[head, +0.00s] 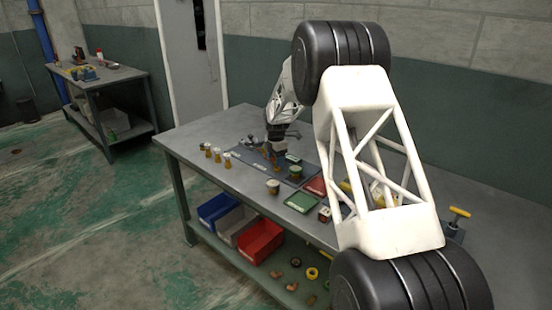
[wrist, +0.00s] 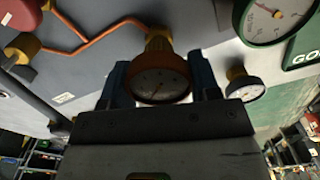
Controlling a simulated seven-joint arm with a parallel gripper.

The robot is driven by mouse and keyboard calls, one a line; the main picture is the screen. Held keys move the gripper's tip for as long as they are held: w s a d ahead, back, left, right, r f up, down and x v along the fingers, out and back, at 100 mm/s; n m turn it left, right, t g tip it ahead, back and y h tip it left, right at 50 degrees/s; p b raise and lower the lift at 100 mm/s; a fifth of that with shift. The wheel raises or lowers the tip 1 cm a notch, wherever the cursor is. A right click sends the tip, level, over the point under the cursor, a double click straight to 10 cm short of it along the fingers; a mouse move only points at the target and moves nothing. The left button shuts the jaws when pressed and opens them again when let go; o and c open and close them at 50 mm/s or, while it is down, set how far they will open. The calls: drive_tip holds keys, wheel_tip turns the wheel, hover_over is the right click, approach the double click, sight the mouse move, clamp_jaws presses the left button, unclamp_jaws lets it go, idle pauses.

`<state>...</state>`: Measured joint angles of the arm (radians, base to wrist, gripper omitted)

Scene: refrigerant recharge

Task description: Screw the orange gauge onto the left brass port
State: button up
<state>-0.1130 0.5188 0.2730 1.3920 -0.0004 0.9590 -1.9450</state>
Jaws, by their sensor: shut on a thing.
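The orange gauge (wrist: 160,84), with a dark round face, sits between the two blue fingers of my gripper (wrist: 159,76) in the wrist view. My gripper is shut on it. A brass fitting (wrist: 158,40) lies directly beyond the gauge; I cannot tell whether it is the gauge's own stem or the left brass port, or whether threads are engaged. In the head view my gripper (head: 276,151) is low over the workbench (head: 190,138), at the blue-grey mat; the held gauge is too small there to make out clearly.
In the wrist view a copper tube (wrist: 100,38) runs left of the fitting, and a large gauge (wrist: 272,20) and small white gauge (wrist: 244,88) are at right. In the head view, a green tray (head: 301,202) lies nearer. Blue (head: 216,208) and red (head: 260,241) bins sit below.

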drive_tip(key=shift+f, duration=0.1)
drive_tip(key=shift+m, duration=1.7)
drive_tip(key=m, duration=0.2)
drive_tip(key=shift+w+m, duration=0.1)
drive_tip(key=shift+m, duration=0.3)
drive_tip(key=shift+f+m, duration=0.1)
drive_tip(key=shift+m, duration=0.3)
